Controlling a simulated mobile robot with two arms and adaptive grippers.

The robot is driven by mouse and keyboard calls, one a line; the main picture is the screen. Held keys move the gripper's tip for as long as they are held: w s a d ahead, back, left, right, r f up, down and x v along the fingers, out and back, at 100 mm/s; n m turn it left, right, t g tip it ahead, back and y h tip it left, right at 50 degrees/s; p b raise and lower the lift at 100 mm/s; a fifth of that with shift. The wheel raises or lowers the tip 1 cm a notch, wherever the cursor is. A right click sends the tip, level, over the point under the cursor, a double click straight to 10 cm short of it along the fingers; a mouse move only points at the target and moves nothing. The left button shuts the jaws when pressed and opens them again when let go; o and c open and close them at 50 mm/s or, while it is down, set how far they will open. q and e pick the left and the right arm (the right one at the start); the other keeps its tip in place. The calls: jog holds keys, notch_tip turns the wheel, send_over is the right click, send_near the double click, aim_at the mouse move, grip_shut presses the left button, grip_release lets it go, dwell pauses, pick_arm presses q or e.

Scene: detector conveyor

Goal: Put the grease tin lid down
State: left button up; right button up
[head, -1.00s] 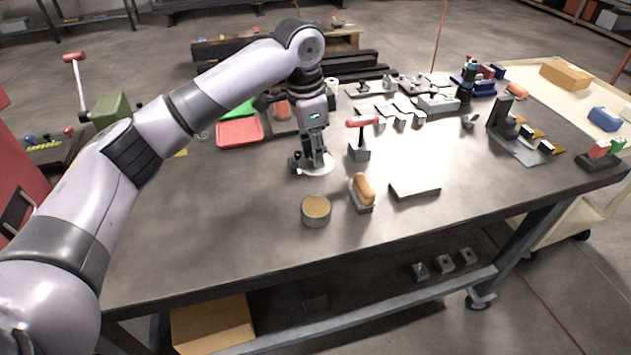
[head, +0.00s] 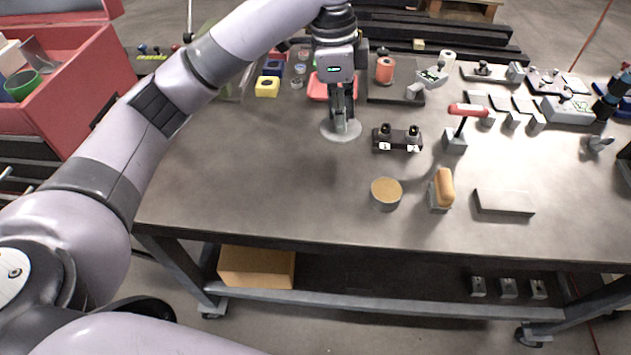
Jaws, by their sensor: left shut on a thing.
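The grease tin lid is a thin pale grey disc (head: 352,135) on the work table (head: 270,190). My left gripper (head: 341,123) points down and is shut on the lid's middle. The lid lies flat, at or just above the table top; I cannot tell whether it touches. The grease tin (head: 386,193) is a short round can showing tan grease, open at the top, nearer the front edge and right of the lid. My right gripper is not in view.
A dark block with two knobs (head: 397,138) stands close to the lid's right. A red-handled tool (head: 458,125), a brush-like block (head: 443,190) and a grey slab (head: 504,202) are farther right. A red tray (head: 318,88) lies behind. The table left of the lid is clear.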

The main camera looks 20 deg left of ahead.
pick_arm(q)
notch_tip(320, 180, down, 8)
jog(key=s+p, duration=0.1)
jog(key=p, duration=0.1)
send_over(332, 196)
jog(key=f, duration=0.7)
jog(key=shift+a, duration=0.2)
jog(key=shift+f, duration=0.3)
notch_tip(332, 196, down, 4)
jog(key=shift+r+p, duration=0.25)
jog(key=shift+p, duration=0.15)
jog(key=shift+f, duration=0.4)
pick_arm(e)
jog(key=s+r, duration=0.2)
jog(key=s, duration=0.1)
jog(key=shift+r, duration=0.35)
pick_arm(q)
jog(key=o, duration=0.9)
jog(key=shift+f, duration=0.15)
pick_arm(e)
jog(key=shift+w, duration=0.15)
pick_arm(q)
jog(key=shift+o, duration=0.2)
